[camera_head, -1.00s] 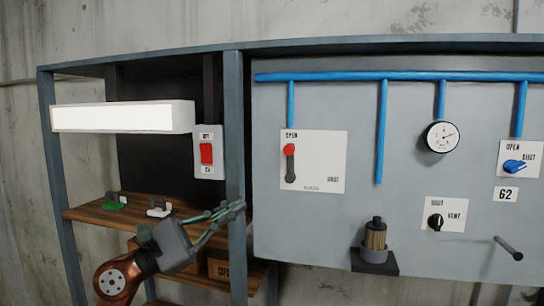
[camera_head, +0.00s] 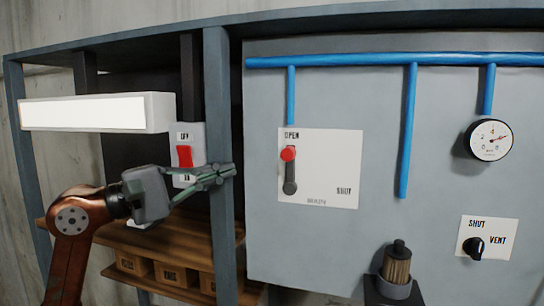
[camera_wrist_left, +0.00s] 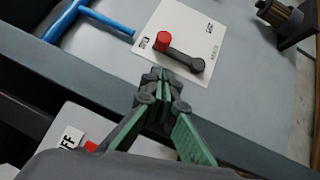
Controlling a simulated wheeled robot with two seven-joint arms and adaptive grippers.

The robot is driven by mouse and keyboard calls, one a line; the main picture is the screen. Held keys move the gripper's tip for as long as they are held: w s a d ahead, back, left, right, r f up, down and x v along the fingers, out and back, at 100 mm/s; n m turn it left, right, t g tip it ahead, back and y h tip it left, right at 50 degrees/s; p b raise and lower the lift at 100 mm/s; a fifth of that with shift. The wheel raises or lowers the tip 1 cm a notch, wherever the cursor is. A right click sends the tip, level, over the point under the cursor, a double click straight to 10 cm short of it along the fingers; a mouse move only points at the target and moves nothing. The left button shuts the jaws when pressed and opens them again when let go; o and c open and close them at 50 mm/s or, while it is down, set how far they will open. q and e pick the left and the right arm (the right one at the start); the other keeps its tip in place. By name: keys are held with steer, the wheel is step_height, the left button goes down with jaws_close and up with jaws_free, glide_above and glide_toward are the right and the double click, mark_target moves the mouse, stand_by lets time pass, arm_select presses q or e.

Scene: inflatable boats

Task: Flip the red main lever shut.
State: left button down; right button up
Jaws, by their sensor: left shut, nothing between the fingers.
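The red main lever (camera_head: 288,154) is a dark grey arm with a red knob on a white plate marked OPEN above and SHUT at lower right. The red knob is at the top, at OPEN, with the grey pivot end below it. In the left wrist view the lever (camera_wrist_left: 183,53) lies beyond the fingertips. My left gripper (camera_head: 230,171) is shut and empty, left of the plate, in front of the cabinet post, apart from the lever. It also shows in the left wrist view (camera_wrist_left: 157,75). My right gripper is not in view.
A red rocker switch (camera_head: 185,157) sits left of the post (camera_head: 217,60). Blue pipes (camera_head: 350,61) run over the grey panel. A gauge (camera_head: 489,139), a black vent knob (camera_head: 474,247) and a filter (camera_head: 397,268) are to the right. The panel around the plate is clear.

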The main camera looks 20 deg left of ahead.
mark_target(289, 172)
arm_select(q)
steer(key=p+x, duration=0.4)
steer(key=x, duration=0.6)
steer(key=shift+s+d, duration=0.1)
steer(key=shift+s, duration=0.1)
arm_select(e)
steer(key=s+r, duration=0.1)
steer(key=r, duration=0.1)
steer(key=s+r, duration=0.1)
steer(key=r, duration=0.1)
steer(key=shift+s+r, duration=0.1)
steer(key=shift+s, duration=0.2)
arm_select(q)
steer(key=shift+r, duration=0.1)
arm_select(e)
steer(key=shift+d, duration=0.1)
